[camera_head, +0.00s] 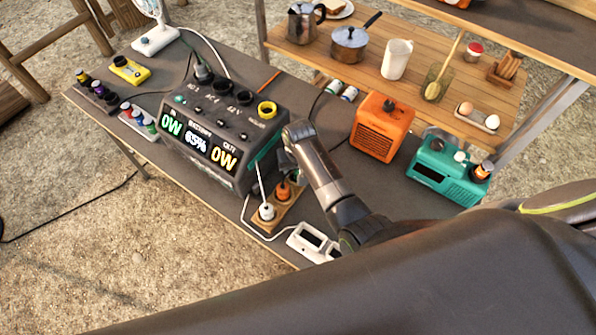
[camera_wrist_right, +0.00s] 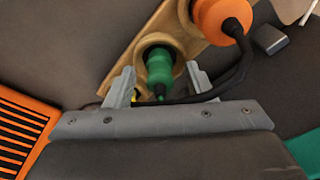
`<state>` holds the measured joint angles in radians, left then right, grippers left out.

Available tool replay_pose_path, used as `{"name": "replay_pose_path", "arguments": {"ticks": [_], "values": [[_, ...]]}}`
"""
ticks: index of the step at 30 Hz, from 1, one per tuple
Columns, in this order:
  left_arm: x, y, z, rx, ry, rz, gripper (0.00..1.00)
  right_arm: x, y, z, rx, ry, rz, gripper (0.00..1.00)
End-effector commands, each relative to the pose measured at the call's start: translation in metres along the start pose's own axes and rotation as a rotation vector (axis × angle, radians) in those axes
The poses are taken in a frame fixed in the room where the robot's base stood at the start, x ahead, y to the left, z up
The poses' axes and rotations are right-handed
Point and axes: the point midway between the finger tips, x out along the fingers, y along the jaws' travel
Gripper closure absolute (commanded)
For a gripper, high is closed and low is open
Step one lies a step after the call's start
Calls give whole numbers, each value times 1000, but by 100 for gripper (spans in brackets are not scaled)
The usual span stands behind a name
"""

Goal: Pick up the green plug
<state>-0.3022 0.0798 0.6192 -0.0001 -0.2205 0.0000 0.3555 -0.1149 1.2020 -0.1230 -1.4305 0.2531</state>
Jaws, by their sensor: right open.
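The green plug (camera_wrist_right: 159,66) shows in the right wrist view, seated in a round hole of a wooden socket strip (camera_wrist_right: 116,82), with a dark cord beside it. My right gripper (camera_wrist_right: 160,76) is open, with one finger on each side of the green plug. I cannot tell whether either finger touches it. My left gripper is in neither view.
An orange plug (camera_head: 282,191) and a white plug (camera_head: 266,211) stand in the same strip. An orange heater (camera_head: 381,127) and a teal radio (camera_head: 447,172) stand to the right. A white device (camera_head: 313,241) lies near the table's front edge. Cords cross nearby.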

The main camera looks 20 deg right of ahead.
Motion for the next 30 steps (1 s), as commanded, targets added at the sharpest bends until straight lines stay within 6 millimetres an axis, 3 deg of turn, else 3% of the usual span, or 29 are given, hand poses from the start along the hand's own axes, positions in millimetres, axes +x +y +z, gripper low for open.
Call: {"name": "replay_pose_path", "arguments": {"ticks": [3,14,23,30], "values": [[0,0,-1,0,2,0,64,0,0,0,0,0,0,52],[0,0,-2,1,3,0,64,-1,0,0,0,0,0,97],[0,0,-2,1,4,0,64,-5,0,-1,0,2,0,97],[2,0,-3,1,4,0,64,-38,0,-6,0,5,-1,97]]}}
